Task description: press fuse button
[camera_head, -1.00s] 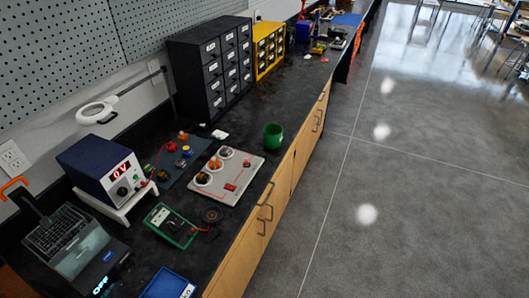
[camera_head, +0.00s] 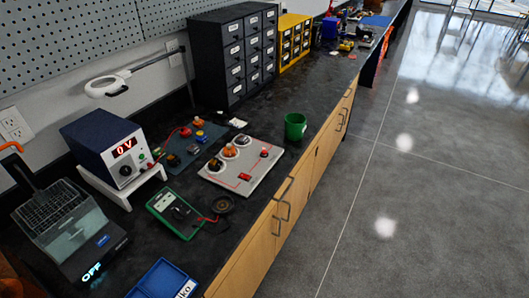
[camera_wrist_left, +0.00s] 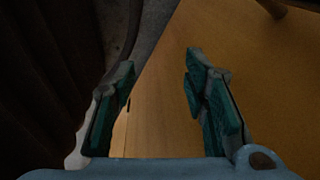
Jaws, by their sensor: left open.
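A light grey panel (camera_head: 225,178) lies on the dark bench in the head view. It carries round dials, a small red block (camera_head: 244,176) and a red button-like part (camera_head: 264,153). A slate board (camera_head: 178,163) beside it holds a red knob (camera_head: 185,131) and a blue knob (camera_head: 201,136), among others. I cannot tell which part is the fuse button. My left gripper (camera_wrist_left: 160,65) shows only in the left wrist view. It is open and empty, with a wooden surface behind it, and none of these parts shows there. My right gripper is not in view.
A green cup (camera_head: 295,126) stands near the front edge. The floor (camera_head: 430,190) is clear.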

